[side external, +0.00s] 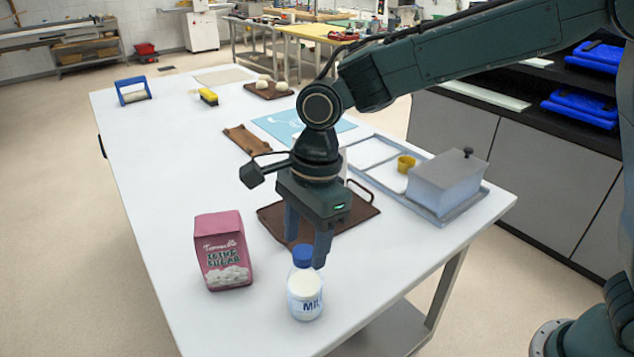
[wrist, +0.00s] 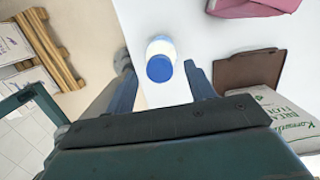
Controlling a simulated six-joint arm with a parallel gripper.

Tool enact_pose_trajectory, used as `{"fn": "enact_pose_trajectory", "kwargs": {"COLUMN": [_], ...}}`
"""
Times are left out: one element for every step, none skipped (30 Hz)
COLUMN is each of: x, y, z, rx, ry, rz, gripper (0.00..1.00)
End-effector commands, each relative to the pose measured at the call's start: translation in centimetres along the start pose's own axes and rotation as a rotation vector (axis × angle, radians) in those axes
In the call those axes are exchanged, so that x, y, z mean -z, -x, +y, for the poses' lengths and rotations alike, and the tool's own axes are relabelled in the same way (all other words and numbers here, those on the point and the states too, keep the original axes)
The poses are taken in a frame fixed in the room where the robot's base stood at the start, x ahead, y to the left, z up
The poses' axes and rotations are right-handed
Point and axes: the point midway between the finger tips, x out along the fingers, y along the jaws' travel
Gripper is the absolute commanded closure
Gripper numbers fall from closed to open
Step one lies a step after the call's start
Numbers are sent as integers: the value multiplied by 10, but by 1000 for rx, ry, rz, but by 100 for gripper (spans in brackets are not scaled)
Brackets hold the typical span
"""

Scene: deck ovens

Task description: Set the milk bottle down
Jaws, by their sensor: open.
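The milk bottle (side external: 305,291) is clear with a white fill, a blue cap and a label reading "MIL". It stands upright on the white table (side external: 168,170) near its front end. My gripper (side external: 308,245) is open, pointing down, with its fingers beside and just above the bottle's cap. In the wrist view, the bottle's blue cap (wrist: 160,68) shows between the two spread fingers of my gripper (wrist: 163,80), with gaps on both sides. No finger visibly touches the bottle.
A pink icing sugar bag (side external: 223,252) stands left of the bottle. A brown tray (side external: 348,221) lies behind my gripper. A grey lidded box (side external: 447,182) stands on the right. In the wrist view, a flour bag (wrist: 285,115) is at right. The table's left side is mostly clear.

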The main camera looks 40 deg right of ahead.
Motion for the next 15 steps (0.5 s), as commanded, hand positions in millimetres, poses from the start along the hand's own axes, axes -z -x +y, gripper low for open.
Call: {"fn": "enact_pose_trajectory", "kwargs": {"x": [0, 0, 0, 0, 0, 0, 0, 0, 0, 0, 0, 0, 0, 0, 0], "y": [9, 14, 20, 25, 30, 37, 42, 47, 53, 58, 62, 68, 71, 75, 79], "z": [-1, -1, -1, -1, -1, 0, -1, -1, -1, -1, -1, -1, -1, -1, -1], "rx": [5, 4, 5, 4, 4, 4, 5, 4, 4, 4, 4, 4, 3, 3, 2], "ry": [0, 0, -1, -1, -1, 0, 0, -1, -1, -1, -1, -1, -1, -1, -2], "rz": [-3, -2, -3, -2, -2, -2, -3, -2, -2, -2, -2, -2, -2, -3, -2], "gripper": [46, 46, 46, 46, 46, 46, 46, 46, 46, 46, 46, 46, 46, 46, 46]}}
